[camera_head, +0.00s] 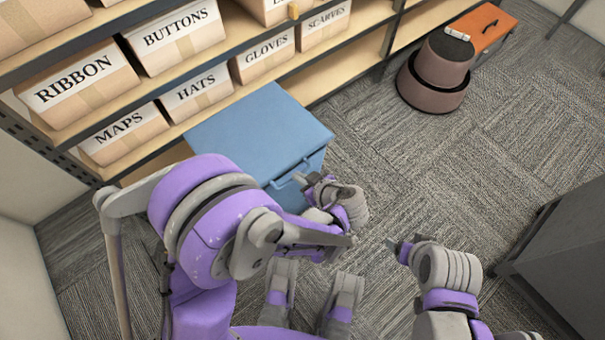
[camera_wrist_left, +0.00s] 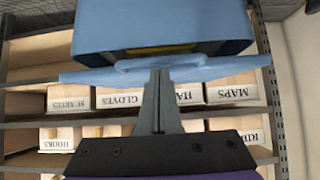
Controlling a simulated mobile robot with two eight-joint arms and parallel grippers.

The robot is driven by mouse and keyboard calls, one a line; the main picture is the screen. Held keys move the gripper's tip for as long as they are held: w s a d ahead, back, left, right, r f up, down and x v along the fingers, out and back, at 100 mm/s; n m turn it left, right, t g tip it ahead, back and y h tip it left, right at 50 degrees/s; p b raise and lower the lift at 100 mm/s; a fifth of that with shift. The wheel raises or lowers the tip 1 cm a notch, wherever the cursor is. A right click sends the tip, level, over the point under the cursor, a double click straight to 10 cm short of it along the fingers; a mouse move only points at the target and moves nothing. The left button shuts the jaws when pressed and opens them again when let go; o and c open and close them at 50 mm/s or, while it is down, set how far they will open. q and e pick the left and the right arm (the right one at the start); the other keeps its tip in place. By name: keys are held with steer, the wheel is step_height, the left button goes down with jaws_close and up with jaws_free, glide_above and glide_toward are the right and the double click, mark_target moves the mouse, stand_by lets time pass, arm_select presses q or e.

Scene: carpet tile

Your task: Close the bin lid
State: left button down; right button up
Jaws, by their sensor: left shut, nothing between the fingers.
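The blue bin (camera_head: 300,195) stands on the carpet in front of the shelf. Its blue lid (camera_head: 258,125) lies nearly flat over the top, with a handle bar at its front edge. In the left wrist view, which is upside down, a dark and yellow gap shows between the bin body (camera_wrist_left: 165,25) and the lid (camera_wrist_left: 225,70). My left gripper (camera_head: 303,181) is at the front edge by the handle. Its fingers (camera_wrist_left: 160,78) are shut and empty, with tips at or very near the lid edge; contact is unclear. My right gripper (camera_head: 394,246) is apart from the bin, its fingers too small to read.
A shelf (camera_head: 215,60) with labelled cardboard boxes stands behind the bin. A brown round object (camera_head: 437,75) and an orange case (camera_head: 485,28) are at the back right. A dark grey cabinet (camera_head: 565,245) stands at the right. Carpet is clear between.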

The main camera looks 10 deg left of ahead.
arm_select(q)
steer(key=shift+f, duration=0.2)
arm_select(e)
steer(key=shift+f, duration=0.1)
arm_select(q)
steer(key=f+b, duration=0.2)
steer(key=f, duration=0.1)
steer(key=f+b, duration=0.1)
steer(key=shift+s+d+f, duration=0.2)
steer(key=shift+s+d, duration=0.1)
arm_select(e)
step_height(320, 180, down, 3)
steer(key=shift+w+f, duration=0.15)
steer(key=shift+f, duration=0.05)
arm_select(q)
steer(key=shift+r, duration=0.1)
arm_select(e)
steer(key=shift+r, duration=0.1)
